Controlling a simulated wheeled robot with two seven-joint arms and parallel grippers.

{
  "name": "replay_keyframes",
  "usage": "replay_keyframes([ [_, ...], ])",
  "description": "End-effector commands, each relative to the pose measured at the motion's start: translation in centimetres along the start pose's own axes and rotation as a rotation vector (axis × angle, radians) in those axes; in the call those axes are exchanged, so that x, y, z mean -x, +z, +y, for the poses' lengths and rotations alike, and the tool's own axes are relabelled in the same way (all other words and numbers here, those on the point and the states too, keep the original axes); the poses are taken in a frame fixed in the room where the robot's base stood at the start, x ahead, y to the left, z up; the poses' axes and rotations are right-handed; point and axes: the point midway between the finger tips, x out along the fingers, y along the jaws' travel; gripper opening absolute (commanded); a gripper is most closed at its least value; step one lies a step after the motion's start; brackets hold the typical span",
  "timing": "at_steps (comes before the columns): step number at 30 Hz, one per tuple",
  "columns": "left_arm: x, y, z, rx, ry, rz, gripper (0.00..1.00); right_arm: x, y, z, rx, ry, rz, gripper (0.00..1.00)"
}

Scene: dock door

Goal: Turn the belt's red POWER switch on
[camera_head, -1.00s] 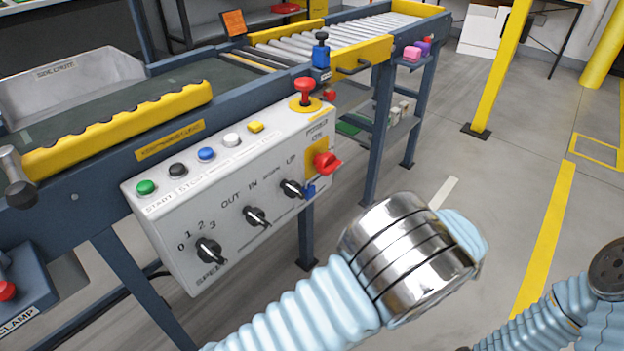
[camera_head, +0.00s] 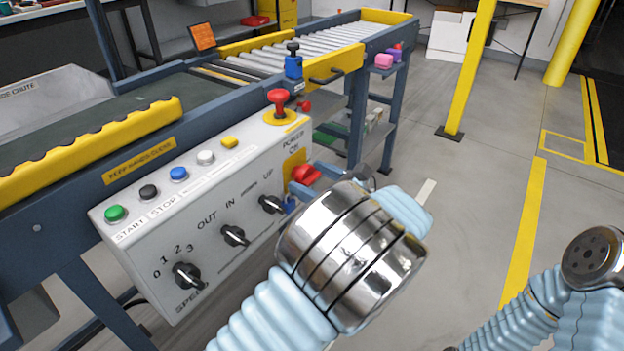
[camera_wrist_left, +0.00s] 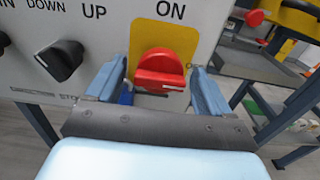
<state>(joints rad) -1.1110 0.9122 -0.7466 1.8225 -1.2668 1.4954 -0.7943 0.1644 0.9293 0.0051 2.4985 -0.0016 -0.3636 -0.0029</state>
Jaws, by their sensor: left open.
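The red POWER switch (camera_head: 306,174) is a rotary knob on a yellow plate at the right end of the white control panel (camera_head: 215,225). In the left wrist view the red switch (camera_wrist_left: 160,70) sits between the two blue fingers of my left gripper (camera_wrist_left: 162,85), under the word ON. The fingers are open, one on each side of the knob with a gap visible. In the head view my left gripper (camera_head: 318,182) is mostly hidden behind my wrist. My right arm shows at the lower right, but its gripper is not seen.
The panel also has a red mushroom button (camera_head: 278,100), a green START button (camera_head: 115,213), and black knobs, the nearest being the UP/DOWN knob (camera_head: 271,203). The roller conveyor (camera_head: 310,45) runs behind. Floor to the right is open around a yellow post (camera_head: 470,75).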

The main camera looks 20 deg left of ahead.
Motion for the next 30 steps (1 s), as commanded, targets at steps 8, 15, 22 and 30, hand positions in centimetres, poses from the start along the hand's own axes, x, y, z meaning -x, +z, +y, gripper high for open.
replay_keyframes([
  [8, -0.43, 0.0, 0.0, 0.0, -0.001, 0.001, 0.81, -0.01, -0.01, 0.02, 0.0, 0.0, 0.0, 0.0],
  [15, -0.41, -0.01, 0.0, 0.0, 0.0, 0.001, 0.53, -0.01, -0.01, 0.01, 0.0, 0.0, 0.0, 0.0],
  [22, -0.4, -0.01, 0.01, 0.001, 0.0, 0.001, 0.25, -0.01, 0.0, 0.01, 0.0, 0.0, 0.0, 0.0],
  [30, -0.4, -0.01, 0.01, 0.042, 0.0, 0.001, 0.25, 0.06, 0.01, -0.03, 0.0, 0.0, 0.0, 0.0],
])
